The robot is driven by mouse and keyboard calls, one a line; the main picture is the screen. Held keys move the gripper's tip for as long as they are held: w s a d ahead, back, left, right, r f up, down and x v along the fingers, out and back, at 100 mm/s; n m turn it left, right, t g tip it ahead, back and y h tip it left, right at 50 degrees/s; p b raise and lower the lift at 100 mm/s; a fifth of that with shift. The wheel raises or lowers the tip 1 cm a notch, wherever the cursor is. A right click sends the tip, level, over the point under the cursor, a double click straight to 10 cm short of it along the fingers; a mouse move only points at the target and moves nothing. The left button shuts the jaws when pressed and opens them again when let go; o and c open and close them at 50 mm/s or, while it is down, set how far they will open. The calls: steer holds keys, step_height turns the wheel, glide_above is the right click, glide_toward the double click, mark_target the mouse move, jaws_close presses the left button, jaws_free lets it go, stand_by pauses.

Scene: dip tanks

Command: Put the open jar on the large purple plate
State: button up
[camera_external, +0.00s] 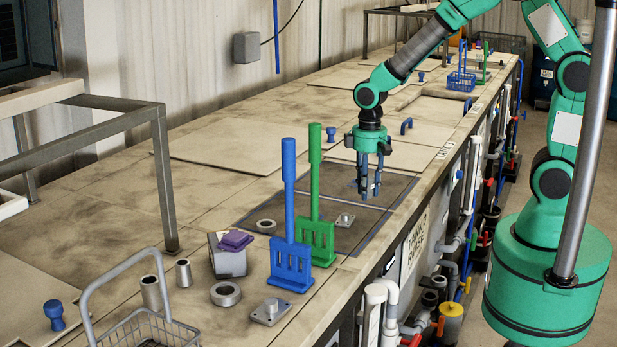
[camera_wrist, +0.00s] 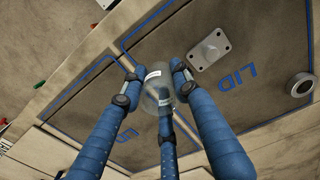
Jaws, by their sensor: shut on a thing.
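My gripper (camera_external: 368,190) hangs over the dark lid panels in the external view, fingers pointing down. In the wrist view its blue fingers (camera_wrist: 160,95) are closed around a clear, see-through jar (camera_wrist: 157,75) with small white labels. The jar's mouth is hard to make out, and I cannot tell if it touches the panel. A purple, flat, stepped piece (camera_external: 236,240) lies on a pale grey block (camera_external: 228,262), left of the blue paddle. I cannot tell whether this is the large purple plate; no other purple plate shows clearly.
A blue paddle (camera_external: 289,230) and a green paddle (camera_external: 315,205) stand upright between my gripper and the purple piece. Metal rings (camera_external: 225,294), cylinders (camera_external: 184,273) and a wire basket (camera_external: 145,328) stand nearer the camera. A bolted metal plate (camera_wrist: 210,49) lies near the jar.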

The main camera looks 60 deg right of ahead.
steer(key=w+a+r, duration=0.4)
steer(key=w+a, duration=0.4)
steer(key=a, duration=0.2)
step_height(320, 180, up, 11)
steer(key=n+p, duration=0.1)
steer(key=n, duration=0.1)
glide_above(235, 235)
steer(key=shift+f, duration=0.15)
steer(key=shift+f, duration=2.5)
steer(key=shift+f+p, duration=0.4)
steer(key=shift+f, duration=2.1)
steer(key=shift+f, duration=0.15)
